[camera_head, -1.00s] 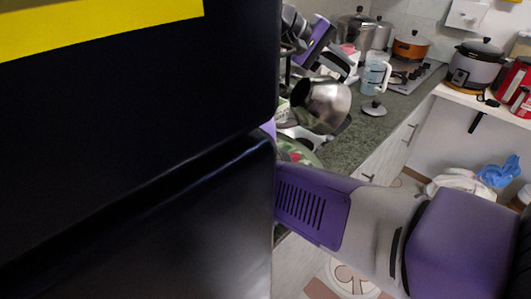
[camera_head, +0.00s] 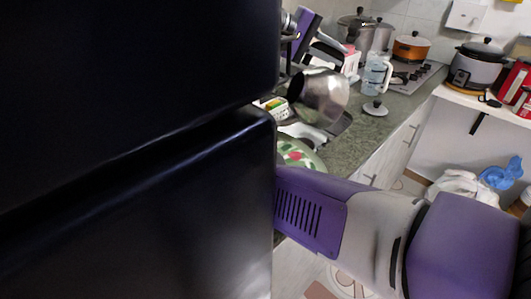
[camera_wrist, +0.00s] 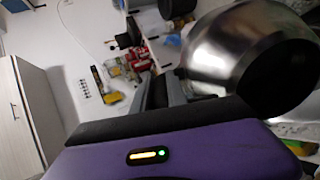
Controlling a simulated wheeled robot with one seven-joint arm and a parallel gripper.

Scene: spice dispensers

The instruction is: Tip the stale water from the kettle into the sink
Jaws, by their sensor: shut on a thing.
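The kettle (camera_head: 320,97) is a shiny metal pot, tilted on its side above the left part of the counter in the head view. It fills the upper right of the wrist view (camera_wrist: 225,50), its dark opening or base turned to the lower right. My gripper (camera_wrist: 165,92) is shut on the kettle's handle side; the exact grip is partly hidden. No water can be seen.
A patterned plate (camera_head: 300,155) lies below the kettle. A clear jug (camera_head: 376,76) and a loose lid (camera_head: 375,107) stand right of it. An orange pot (camera_head: 411,47) is on the stove (camera_head: 415,76); a rice cooker (camera_head: 477,66) is farther right.

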